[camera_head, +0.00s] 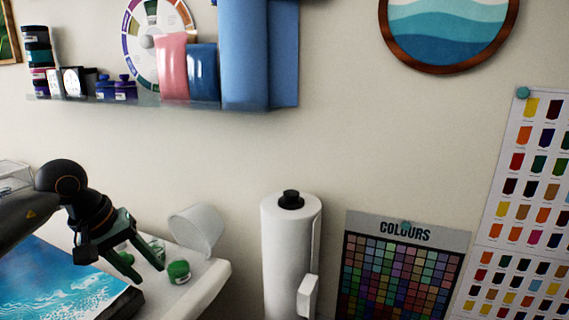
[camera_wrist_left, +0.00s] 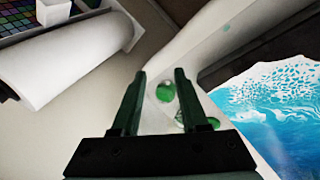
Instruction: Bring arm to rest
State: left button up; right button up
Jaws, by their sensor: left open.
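My left gripper (camera_head: 147,271) hangs over the corner of the white table (camera_head: 208,285), with its two fingers apart and nothing between them. In the left wrist view the open fingers (camera_wrist_left: 160,75) point down at the table, and a small green pot (camera_wrist_left: 165,91) shows between them, lower down. The green pot (camera_head: 178,271) stands on the table just right of the fingers in the head view. A second green item (camera_wrist_left: 197,123) is partly hidden by the gripper. My right gripper is in neither view.
A tilted white translucent cup (camera_head: 197,230) is behind the pot. A blue ocean resin panel (camera_head: 55,283) lies at the left. A white paper roll (camera_head: 290,255) stands right of the table. A shelf (camera_head: 150,101) with jars hangs above. Colour charts (camera_head: 405,265) are at the right.

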pick_arm(q)
jog(key=s+d+f+n+h+p, duration=0.15)
jog(key=s+d+n+h, duration=0.25)
jog(key=d+n+h, duration=0.6)
jog(key=s+d+f+n+h, duration=0.25)
jog(key=d+n+h, duration=0.3)
jog(key=d, duration=0.95)
jog(key=a+f+n+t+y, duration=0.5)
jog(key=f+n+t, duration=0.2)
jog(key=n, duration=1)
jog(key=a+f+n+t+y, duration=0.4)
jog(key=f+n+t+y, duration=0.2)
jog(key=n, duration=1.2)
jog(key=s+a+f+n+g+y, duration=0.2)
jog(key=s+a+f+n+g, duration=0.1)
jog(key=s+f+n, duration=0.4)
jog(key=s+a+f+n+g+y+p, duration=0.1)
jog(key=s+a+f+n+g+y, duration=0.2)
jog(key=s+f+n, duration=0.4)
jog(key=s+f, duration=0.3)
jog(key=f, duration=0.1)
jog(key=shift+s+a+g, duration=0.2)
jog(key=shift+a+g, duration=0.05)
jog(key=shift+g, duration=0.15)
